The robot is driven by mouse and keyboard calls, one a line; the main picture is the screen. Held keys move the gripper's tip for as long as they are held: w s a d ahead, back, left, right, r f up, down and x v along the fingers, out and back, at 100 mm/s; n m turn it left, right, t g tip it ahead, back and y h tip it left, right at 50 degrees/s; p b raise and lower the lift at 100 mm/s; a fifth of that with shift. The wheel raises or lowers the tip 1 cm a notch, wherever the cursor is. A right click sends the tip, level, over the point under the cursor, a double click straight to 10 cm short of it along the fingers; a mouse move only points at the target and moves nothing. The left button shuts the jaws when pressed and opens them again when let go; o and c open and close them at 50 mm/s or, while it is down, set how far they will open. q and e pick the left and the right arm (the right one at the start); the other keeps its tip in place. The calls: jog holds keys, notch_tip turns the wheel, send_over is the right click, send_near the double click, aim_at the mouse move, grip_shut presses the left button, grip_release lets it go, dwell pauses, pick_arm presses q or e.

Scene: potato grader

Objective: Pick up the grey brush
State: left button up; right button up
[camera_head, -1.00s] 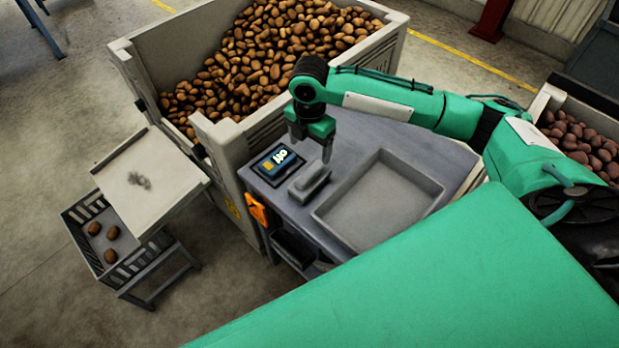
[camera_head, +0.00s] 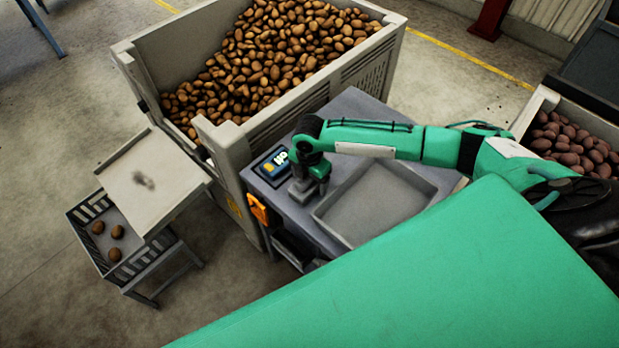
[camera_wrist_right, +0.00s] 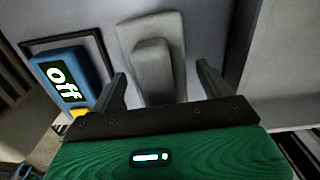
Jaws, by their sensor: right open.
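The grey brush (camera_wrist_right: 152,62) lies on the grey table (camera_head: 342,108), between a blue device and a shallow tray. In the right wrist view it shows as a rounded grey block with a raised grip, lying between and ahead of the two fingers. My right gripper (camera_wrist_right: 161,80) is open, with a finger on each side of the brush's near part; I cannot tell whether they touch it. In the head view the right gripper (camera_head: 309,187) is over the brush (camera_head: 298,192) and hides much of it. My left gripper is not in view.
The blue device (camera_head: 275,165), reading "Off" in the wrist view, sits left of the brush. The shallow grey tray (camera_head: 432,186) lies to its right. A large potato bin (camera_head: 228,140) stands behind. A sloped chute (camera_head: 196,182) and crate (camera_head: 130,264) are at left.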

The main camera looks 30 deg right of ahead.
jog(key=shift+f, duration=0.35)
jog(key=c, duration=1.2)
jog(key=shift+o, duration=0.2)
jog(key=shift+r, duration=0.1)
notch_tip(320, 180, up, 20)
jog(key=b, duration=0.3)
jog(key=shift+b, duration=0.35)
jog(key=shift+o, duration=1)
